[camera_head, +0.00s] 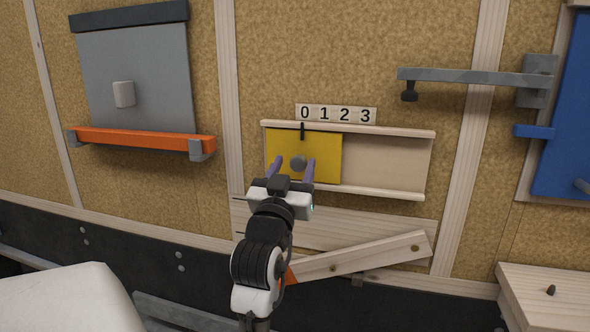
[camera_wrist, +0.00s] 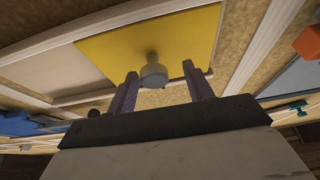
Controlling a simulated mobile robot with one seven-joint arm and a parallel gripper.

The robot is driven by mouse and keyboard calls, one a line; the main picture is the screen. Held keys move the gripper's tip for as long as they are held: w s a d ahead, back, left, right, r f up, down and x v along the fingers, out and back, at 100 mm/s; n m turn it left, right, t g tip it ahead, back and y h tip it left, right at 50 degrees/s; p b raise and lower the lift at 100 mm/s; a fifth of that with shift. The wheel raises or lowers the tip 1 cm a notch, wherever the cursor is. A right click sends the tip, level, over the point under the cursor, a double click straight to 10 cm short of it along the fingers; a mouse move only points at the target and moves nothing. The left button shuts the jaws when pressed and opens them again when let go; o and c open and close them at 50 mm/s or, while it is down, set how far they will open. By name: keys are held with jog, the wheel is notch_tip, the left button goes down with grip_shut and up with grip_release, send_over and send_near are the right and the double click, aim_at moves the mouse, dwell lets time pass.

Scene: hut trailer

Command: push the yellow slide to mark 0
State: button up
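The yellow slide (camera_head: 326,150) sits at the left end of a pale wooden track (camera_head: 385,188) on the wall. Its black pointer (camera_head: 302,131) stands under the 0 of the number strip (camera_head: 336,114), which reads 0 to 3. A grey round knob (camera_head: 298,163) sticks out of the slide; the knob also shows in the wrist view (camera_wrist: 153,74). My gripper (camera_head: 291,170) is open in front of the slide, with a purple finger on each side of the knob. In the wrist view the knob appears between and just beyond the fingertips (camera_wrist: 162,82), with gaps on both sides.
The track right of the slide is empty. Below it a slanted wooden bar (camera_head: 360,259) is on the wall. A grey panel with an orange bar (camera_head: 140,139) is at left. A grey arm bracket (camera_head: 465,77) and a blue panel (camera_head: 570,110) are at right.

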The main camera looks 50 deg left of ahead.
jog(key=shift+d, duration=0.1)
jog(key=b+v, duration=0.4)
jog(key=v, duration=0.9)
jog(key=shift+s+d, duration=0.2)
jog(key=shift+s, duration=0.15)
jog(key=shift+f, duration=0.1)
